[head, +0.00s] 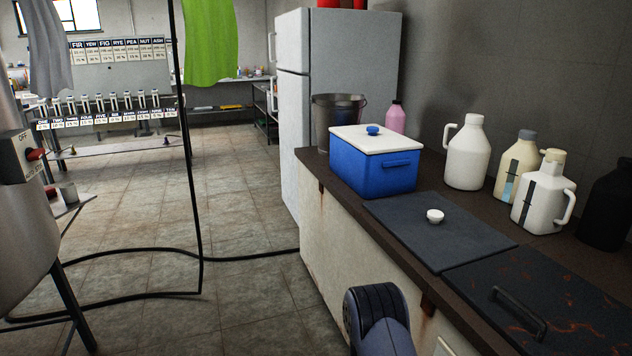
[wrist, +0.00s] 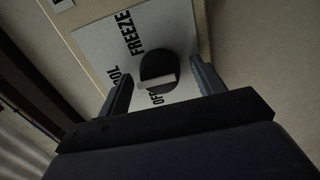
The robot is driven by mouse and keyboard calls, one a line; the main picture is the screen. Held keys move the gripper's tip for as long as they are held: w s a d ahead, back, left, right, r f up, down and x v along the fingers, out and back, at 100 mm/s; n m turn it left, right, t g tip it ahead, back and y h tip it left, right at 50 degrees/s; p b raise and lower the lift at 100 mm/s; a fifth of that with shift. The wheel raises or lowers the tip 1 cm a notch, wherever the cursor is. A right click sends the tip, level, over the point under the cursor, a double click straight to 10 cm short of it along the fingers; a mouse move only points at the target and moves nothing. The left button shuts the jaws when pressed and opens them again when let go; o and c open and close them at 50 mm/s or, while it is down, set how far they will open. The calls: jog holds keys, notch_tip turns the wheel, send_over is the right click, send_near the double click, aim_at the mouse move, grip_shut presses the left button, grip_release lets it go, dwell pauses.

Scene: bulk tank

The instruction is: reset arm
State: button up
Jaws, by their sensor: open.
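In the wrist view my gripper (wrist: 162,66) is open, with one dark finger on each side of a round dark knob (wrist: 155,64) that has a pale bar across it. The knob sits on a white plate (wrist: 98,48) with black lettering that reads FREEZE and parts of other words. I cannot tell whether the fingers touch the knob. In the head view part of my arm shows at the bottom, in front of the counter, and my gripper is out of sight.
The counter (head: 318,168) carries a blue cooler box (head: 372,176), a dark lid with a white knob (head: 436,236), a dark panel with a handle (head: 545,305) and several jugs. A fridge (head: 340,75) stands behind. A black hose (head: 140,250) crosses the open tiled floor.

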jog(key=p+v, duration=0.1)
jog(key=v, duration=1)
jog(key=w+d+m+b, duration=0.3)
jog(key=d+m+b, duration=0.6)
jog(key=m, duration=0.8)
jog(key=shift+w+d+m, duration=0.4)
jog(key=shift+d, duration=0.25)
jog(key=shift+r, duration=0.1)
dwell(0.4)
